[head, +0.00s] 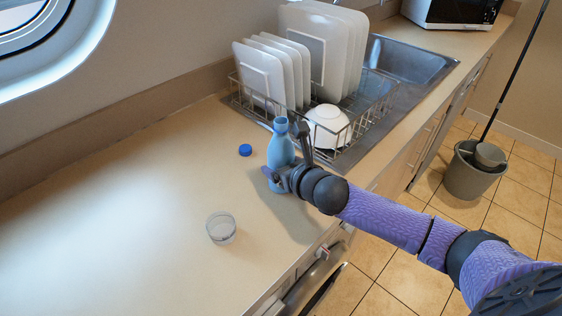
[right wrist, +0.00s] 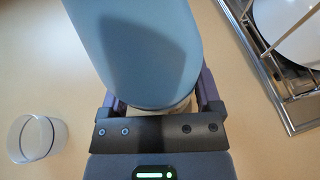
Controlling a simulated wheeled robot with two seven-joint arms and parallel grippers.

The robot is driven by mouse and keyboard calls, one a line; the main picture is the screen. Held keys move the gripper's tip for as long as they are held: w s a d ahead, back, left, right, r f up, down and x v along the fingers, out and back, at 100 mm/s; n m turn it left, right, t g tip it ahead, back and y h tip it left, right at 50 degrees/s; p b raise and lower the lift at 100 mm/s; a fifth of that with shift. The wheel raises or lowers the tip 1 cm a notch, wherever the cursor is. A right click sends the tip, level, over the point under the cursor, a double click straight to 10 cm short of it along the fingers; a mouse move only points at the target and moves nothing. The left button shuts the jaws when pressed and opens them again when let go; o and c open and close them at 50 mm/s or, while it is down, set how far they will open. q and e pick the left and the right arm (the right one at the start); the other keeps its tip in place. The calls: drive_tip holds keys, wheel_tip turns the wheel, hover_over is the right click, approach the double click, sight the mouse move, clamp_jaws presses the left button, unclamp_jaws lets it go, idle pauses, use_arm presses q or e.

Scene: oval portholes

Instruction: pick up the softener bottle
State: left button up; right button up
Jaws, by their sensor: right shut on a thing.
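The softener bottle (head: 281,150) is light blue with an open neck and stands upright on the counter, or just above it; I cannot tell which. My right gripper (head: 279,178) is shut on its lower body. In the right wrist view the bottle (right wrist: 138,50) fills the upper middle, between the fingers of my right gripper (right wrist: 160,108). A blue cap (head: 245,150) lies on the counter to the left of the bottle. My left gripper is not in view.
A clear glass (head: 221,228) stands on the counter nearer the front. A wire dish rack (head: 345,122) with plates and a white bowl (head: 328,127) stands right behind the bottle, beside the sink (head: 408,62). The left counter is clear.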

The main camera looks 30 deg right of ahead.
sight(284, 131)
clamp_jaws()
drive_tip(key=shift+r, duration=0.2)
wheel_tip(284, 131, up, 9)
drive_tip(key=p, duration=0.4)
drive_tip(key=shift+r, duration=0.35)
idle(0.6)
drive_tip(key=shift+a, duration=0.1)
